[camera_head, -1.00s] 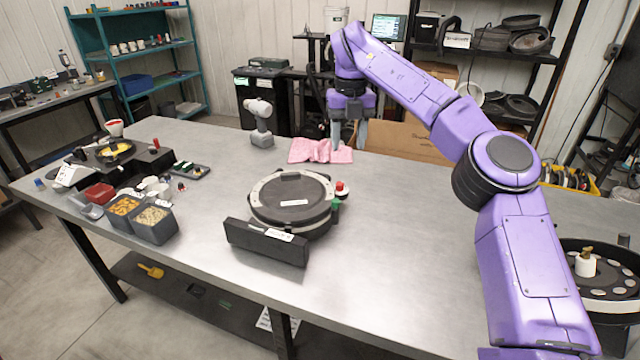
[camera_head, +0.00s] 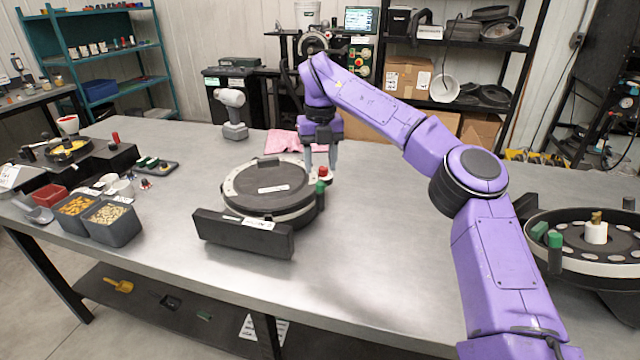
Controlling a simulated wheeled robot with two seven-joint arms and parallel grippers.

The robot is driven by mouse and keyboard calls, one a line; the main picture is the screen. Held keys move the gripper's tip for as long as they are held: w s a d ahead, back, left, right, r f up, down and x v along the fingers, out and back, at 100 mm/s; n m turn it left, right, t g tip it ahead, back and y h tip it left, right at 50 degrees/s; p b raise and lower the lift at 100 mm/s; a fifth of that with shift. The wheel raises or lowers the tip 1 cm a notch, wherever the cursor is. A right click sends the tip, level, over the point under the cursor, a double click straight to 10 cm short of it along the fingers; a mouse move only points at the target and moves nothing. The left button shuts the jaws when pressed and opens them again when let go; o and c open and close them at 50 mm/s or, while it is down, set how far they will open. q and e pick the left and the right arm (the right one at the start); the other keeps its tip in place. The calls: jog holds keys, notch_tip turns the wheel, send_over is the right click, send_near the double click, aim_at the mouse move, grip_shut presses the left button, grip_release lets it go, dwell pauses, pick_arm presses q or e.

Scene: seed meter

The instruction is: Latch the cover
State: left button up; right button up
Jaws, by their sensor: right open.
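The seed meter's round dark cover (camera_head: 268,178) lies flat on its housing in the middle of the table, with a black box-like part (camera_head: 240,233) along its front. At its right edge are a green latch piece (camera_head: 320,188) and, just behind it, a red knob (camera_head: 324,172) on a light base. My right gripper (camera_head: 322,163) points down with its two grey fingers apart, just above and behind the red knob. Nothing shows between the fingers. Whether they touch the knob I cannot tell. My left gripper is not in view.
Bins of seeds (camera_head: 110,222) sit at the left. Another open round meter (camera_head: 575,240) is at the right. The table between is clear.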

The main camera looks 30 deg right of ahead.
aim_at(320, 183)
notch_tip(320, 183, down, 5)
jog(key=shift+f, duration=0.1)
grip_shut()
